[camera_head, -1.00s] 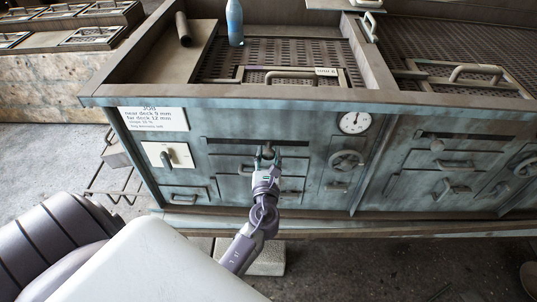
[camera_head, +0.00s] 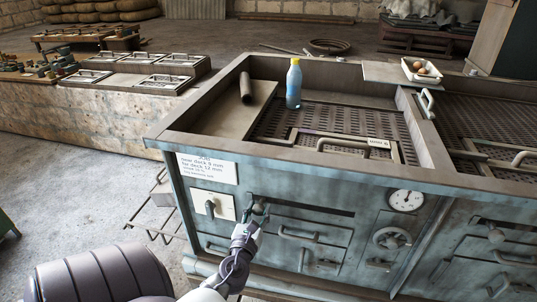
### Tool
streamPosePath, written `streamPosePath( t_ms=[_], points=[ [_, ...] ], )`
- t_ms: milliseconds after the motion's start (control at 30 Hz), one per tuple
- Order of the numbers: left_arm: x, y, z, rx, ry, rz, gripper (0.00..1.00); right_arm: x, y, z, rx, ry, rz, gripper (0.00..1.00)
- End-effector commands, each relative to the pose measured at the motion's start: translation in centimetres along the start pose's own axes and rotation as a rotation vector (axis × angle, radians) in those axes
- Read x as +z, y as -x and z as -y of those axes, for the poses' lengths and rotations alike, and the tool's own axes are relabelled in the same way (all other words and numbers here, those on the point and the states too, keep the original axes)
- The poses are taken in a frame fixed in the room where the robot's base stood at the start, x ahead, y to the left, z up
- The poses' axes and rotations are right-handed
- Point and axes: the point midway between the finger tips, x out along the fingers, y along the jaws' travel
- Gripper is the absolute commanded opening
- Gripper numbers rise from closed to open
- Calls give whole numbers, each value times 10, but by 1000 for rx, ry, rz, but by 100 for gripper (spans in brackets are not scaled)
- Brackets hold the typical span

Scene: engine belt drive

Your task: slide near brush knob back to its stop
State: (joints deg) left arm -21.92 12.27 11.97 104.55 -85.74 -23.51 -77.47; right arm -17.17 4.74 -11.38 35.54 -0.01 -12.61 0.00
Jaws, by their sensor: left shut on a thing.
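My left gripper (camera_head: 258,211) is shut on the near brush knob (camera_head: 254,200) at the front of the blue-grey machine (camera_head: 330,205). The knob is mostly hidden by the fingers. It sits at the left end of a dark horizontal slot (camera_head: 310,209), and the slot is empty to the right of the gripper. A second, similar knob (camera_head: 495,233) sits in another slot on the panel at the far right, with no gripper near it. My right gripper is not in view.
A white label (camera_head: 207,167) and a switch plate (camera_head: 212,204) lie left of the slot. A drawer handle (camera_head: 298,234), gauge (camera_head: 406,201) and handwheel (camera_head: 392,238) are below and right. A blue bottle (camera_head: 293,84) stands on top.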

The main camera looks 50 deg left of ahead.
Motion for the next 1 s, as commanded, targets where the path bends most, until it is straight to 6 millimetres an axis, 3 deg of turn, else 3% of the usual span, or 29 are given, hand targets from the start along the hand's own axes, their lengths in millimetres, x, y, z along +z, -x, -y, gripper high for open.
streamPosePath(
  t_ms=[300, 333, 467, 800, 1000],
  points=[
    [0, 0, -6, 11, -2, 0, 0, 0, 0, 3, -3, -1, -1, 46],
    [0, 0, -6, 11, -2, 0, 41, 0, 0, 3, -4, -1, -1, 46],
    [0, 0, -5, 10, -2, 0, 63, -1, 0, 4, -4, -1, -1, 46],
    [0, 2, -4, 6, -1, -1, 64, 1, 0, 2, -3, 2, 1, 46],
    [-1, 28, -4, 5, -2, -4, 64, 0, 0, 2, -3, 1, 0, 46]
  ],
)
